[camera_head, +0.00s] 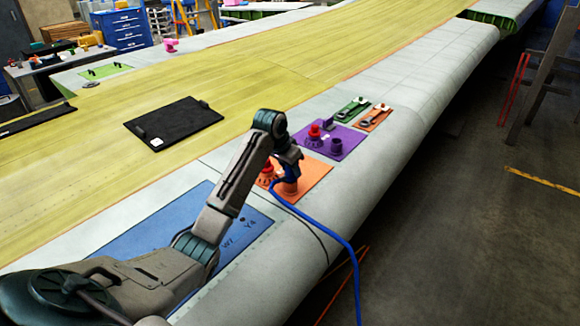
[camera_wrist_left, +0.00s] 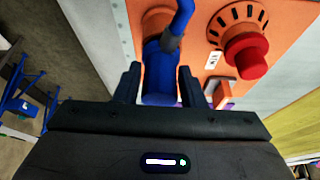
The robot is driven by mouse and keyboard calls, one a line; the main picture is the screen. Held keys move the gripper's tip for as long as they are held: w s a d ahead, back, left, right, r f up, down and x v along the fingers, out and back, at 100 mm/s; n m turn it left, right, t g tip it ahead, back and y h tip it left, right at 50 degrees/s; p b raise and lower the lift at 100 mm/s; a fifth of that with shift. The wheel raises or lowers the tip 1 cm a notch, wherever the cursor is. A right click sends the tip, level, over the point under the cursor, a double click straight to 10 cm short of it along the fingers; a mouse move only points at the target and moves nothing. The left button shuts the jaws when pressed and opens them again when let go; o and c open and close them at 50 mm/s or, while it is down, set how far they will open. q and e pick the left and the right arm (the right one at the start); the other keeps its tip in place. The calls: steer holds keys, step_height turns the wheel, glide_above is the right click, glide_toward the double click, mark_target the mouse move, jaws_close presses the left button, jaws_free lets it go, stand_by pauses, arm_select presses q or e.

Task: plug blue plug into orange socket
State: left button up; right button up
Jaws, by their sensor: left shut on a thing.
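My left gripper (camera_head: 290,158) is over the orange panel (camera_head: 313,180). In the left wrist view its two fingers (camera_wrist_left: 160,86) are shut on the blue plug (camera_wrist_left: 159,72), one on each side. A blue cable (camera_head: 345,243) runs from the plug across the panel and over the wing's front edge. The orange socket (camera_head: 290,187) stands right under the plug; in the left wrist view its rim (camera_wrist_left: 155,17) shows partly behind the plug and cable. I cannot tell whether the plug is just above the socket or inside it. My right gripper is not in view.
A red knob (camera_wrist_left: 246,55) on a round orange base sits beside the socket. A purple panel (camera_head: 345,145) with a red knob and purple socket lies beyond. A blue panel (camera_head: 150,228) is under my left arm. A black mat (camera_head: 183,117) lies on the yellow surface.

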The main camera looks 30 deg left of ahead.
arm_select(q)
steer(key=o, duration=1)
steer(key=shift+o, duration=0.2)
steer(key=shift+s+r+b, duration=0.2)
steer(key=shift+r+b, duration=0.25)
steer(key=shift+r, duration=0.1)
steer(key=b+v, duration=0.2)
steer(key=v, duration=0.7)
steer(key=shift+s+r, duration=0.2)
steer(key=shift+r, duration=0.15)
steer(key=shift+f, duration=0.1)
